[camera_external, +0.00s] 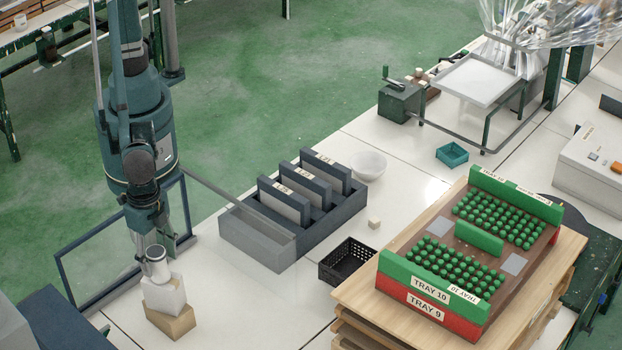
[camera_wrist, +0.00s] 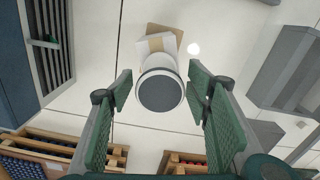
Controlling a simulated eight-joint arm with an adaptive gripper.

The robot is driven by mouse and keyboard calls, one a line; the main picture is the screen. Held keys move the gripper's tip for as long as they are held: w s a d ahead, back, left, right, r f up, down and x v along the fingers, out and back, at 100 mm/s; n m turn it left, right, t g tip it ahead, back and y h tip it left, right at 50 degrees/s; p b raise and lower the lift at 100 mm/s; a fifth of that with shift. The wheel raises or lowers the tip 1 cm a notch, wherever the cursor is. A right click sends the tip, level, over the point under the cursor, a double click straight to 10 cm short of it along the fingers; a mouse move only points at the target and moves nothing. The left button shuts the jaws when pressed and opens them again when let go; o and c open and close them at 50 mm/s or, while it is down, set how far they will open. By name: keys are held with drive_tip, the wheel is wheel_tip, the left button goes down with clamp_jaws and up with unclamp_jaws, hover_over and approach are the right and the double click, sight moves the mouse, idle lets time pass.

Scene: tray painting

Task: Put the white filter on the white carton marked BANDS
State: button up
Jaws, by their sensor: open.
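The white filter (camera_external: 155,270), a short cylinder with a dark grey round top, stands upright and appears to rest on the white carton (camera_external: 166,297). That carton sits on a brown box (camera_external: 172,322); the BANDS marking is not readable. My gripper (camera_external: 150,238) is just above the filter. In the wrist view, my gripper (camera_wrist: 160,92) is open, with a green finger on each side of the filter (camera_wrist: 160,90) and visible gaps to both. The white carton (camera_wrist: 152,47) shows partly behind the filter, above the brown box (camera_wrist: 170,31).
A grey bin with upright dark dividers (camera_external: 262,245), a black basket (camera_external: 347,262) and a white bowl (camera_external: 368,165) stand to the right. Farther right, green and red trays (camera_external: 425,292) sit on a wooden board. A glass-panelled frame (camera_external: 105,245) stands behind the cartons. White table (camera_external: 235,310) between is clear.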

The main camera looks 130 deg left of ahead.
wheel_tip(320, 180, up, 10)
drive_tip(key=shift+f, duration=0.25)
idle(0.5)
idle(0.5)
drive_tip(key=shift+a+r, duration=0.45)
drive_tip(key=shift+a, duration=0.1)
drive_tip(key=s+a+r+t, duration=0.1)
drive_tip(key=s+a+r, duration=0.1)
drive_tip(key=a+r, duration=0.35)
drive_tip(key=s+a+r+m+t+h, duration=0.1)
drive_tip(key=s+a+r, duration=0.15)
drive_tip(key=a, duration=0.65)
drive_tip(key=s+a+r+t, duration=0.1)
drive_tip(key=s+a+r, duration=0.1)
drive_tip(key=a+r, duration=0.45)
drive_tip(key=s+a+m+t+y, duration=0.1)
drive_tip(key=s+a+t, duration=0.3)
drive_tip(key=s+a, duration=1.1)
drive_tip(key=a, duration=0.5)
drive_tip(key=shift+s, duration=0.4)
